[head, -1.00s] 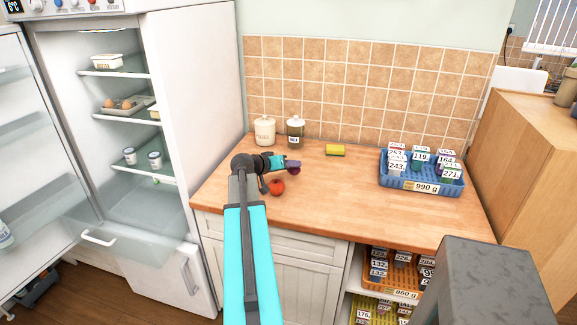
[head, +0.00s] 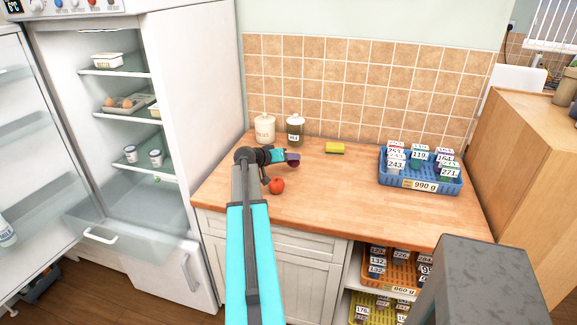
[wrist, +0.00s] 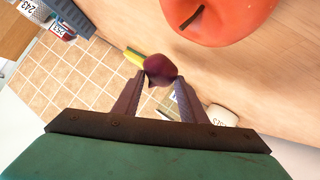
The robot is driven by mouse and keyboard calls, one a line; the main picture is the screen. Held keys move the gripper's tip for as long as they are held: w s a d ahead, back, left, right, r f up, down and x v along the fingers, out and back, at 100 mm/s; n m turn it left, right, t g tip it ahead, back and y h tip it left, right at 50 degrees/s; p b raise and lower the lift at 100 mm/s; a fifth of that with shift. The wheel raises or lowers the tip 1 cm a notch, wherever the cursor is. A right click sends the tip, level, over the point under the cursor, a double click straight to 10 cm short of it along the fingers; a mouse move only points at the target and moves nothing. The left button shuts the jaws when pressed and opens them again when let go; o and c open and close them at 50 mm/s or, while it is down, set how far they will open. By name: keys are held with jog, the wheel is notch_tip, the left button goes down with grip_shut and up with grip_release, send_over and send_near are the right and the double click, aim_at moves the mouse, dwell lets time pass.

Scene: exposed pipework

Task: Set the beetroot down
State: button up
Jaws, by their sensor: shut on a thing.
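The beetroot (head: 293,162) is a small dark purple ball. It is held between the fingertips of my gripper (head: 289,156), over the back left part of the wooden worktop (head: 345,199). In the wrist view the beetroot (wrist: 160,69) sits between the two finger ends (wrist: 157,83), which are shut on it. I cannot tell whether its underside touches the worktop.
A red tomato or apple (head: 276,185) lies just in front of my gripper, large in the wrist view (wrist: 215,15). Two canisters (head: 265,129) (head: 295,130) and a yellow-green sponge (head: 335,148) stand behind. A blue crate (head: 421,173) is at right. The middle worktop is clear.

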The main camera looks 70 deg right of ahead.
jog(key=shift+f+p, duration=0.75)
jog(key=shift+f, duration=0.9)
jog(key=shift+f, duration=0.1)
jog(key=o, duration=1.1)
jog(key=b+v, duration=0.3)
jog(key=v, duration=0.9)
